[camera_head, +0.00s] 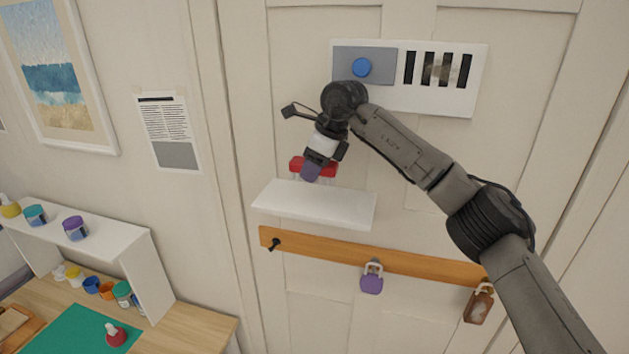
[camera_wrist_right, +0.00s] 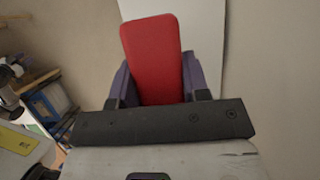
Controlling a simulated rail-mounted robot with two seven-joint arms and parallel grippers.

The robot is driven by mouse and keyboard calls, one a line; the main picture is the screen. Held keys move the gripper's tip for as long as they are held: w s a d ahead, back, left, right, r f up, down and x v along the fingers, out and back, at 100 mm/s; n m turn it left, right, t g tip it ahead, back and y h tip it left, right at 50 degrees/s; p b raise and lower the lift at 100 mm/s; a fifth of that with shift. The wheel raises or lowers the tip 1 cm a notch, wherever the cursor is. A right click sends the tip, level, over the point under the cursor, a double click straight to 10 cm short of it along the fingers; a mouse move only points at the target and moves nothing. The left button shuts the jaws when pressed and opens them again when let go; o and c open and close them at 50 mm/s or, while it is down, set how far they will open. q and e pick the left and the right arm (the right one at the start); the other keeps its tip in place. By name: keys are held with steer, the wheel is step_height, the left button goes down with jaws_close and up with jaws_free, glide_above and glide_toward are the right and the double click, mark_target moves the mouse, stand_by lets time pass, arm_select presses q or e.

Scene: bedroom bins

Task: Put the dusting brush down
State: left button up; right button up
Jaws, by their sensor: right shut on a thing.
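The dusting brush (camera_head: 326,167) shows in the head view as a red block with pale bristles under it. It is at the back edge of a small white shelf (camera_head: 315,205) on the door; I cannot tell whether the bristles touch the shelf. My right gripper (camera_head: 311,171), with purple fingers, is shut on the brush and partly hides it. In the right wrist view the brush's red body (camera_wrist_right: 153,55) stands between the two purple fingers (camera_wrist_right: 160,85), with a white surface behind it. My left gripper is not in view.
Below the shelf runs a wooden rail (camera_head: 420,265) with a purple padlock-like tag (camera_head: 371,280) and a brown one (camera_head: 479,303). A desk with jars (camera_head: 75,228) stands at left.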

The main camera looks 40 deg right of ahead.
mark_target(309, 200)
steer(key=shift+f, duration=1.25)
steer(key=shift+d+f+p, duration=0.1)
steer(key=shift+f+p, duration=0.75)
steer(key=shift+w+d+f+p, duration=0.1)
steer(key=shift+d+f+p, duration=0.05)
steer(key=shift+f+p, duration=0.35)
steer(key=shift+f, duration=0.25)
steer(key=shift+f, duration=0.15)
steer(key=shift+f, duration=0.15)
steer(key=o, duration=1.1)
steer(key=shift+c, duration=0.2)
